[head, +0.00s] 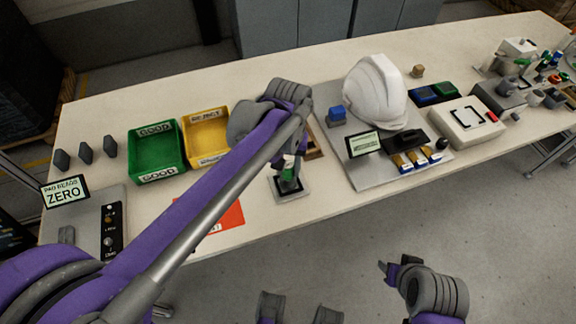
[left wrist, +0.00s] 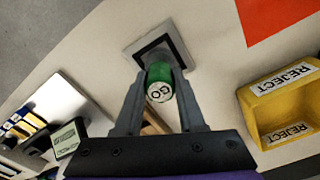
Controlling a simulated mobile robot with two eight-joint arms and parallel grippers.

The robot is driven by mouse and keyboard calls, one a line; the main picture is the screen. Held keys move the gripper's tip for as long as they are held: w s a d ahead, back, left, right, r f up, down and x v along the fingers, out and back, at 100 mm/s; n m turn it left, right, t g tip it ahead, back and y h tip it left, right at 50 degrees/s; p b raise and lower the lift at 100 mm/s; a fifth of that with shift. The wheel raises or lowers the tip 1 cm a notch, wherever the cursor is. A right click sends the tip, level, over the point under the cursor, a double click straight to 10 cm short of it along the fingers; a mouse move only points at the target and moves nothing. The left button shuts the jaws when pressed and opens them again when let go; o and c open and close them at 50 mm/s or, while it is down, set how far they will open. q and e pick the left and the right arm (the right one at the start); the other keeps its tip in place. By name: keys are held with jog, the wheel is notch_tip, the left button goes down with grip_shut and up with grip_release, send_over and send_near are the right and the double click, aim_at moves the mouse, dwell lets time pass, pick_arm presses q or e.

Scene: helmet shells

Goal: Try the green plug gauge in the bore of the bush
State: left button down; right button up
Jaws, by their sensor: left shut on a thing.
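My left gripper (head: 289,168) is shut on the green plug gauge (head: 287,175), above a light grey plate (head: 278,196) with a dark square fixture (head: 291,186) near the table's front edge. In the left wrist view the gauge's green end (left wrist: 159,74), marked GO, sits between the two fingers (left wrist: 160,95), in front of the dark square (left wrist: 152,52). The bush and its bore are hidden behind the gauge, and I cannot tell whether the gauge is in the bore. My right gripper (head: 390,268) is off the table's front edge, and its finger gap is unclear.
A green GOOD bin (head: 157,150) and a yellow REJECT bin (head: 207,135) stand left of the plate. A red mat (head: 225,217) lies at the front. Right of the plate, a grey board (head: 368,173) bears a white helmet (head: 375,92) and a small display (head: 364,145).

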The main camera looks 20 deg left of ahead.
pick_arm(q)
jog(key=shift+r+p, duration=0.25)
jog(key=shift+p, duration=0.05)
dwell(0.8)
dwell(0.8)
jog(key=shift+f, duration=0.25)
dwell(0.7)
jog(key=shift+r+p, duration=0.25)
jog(key=shift+p, duration=0.1)
dwell(1.7)
jog(key=shift+f, duration=0.25)
dwell(0.9)
jog(key=shift+r, duration=0.15)
dwell(0.4)
jog(key=shift+r+p, duration=2.15)
jog(key=shift+r, duration=0.75)
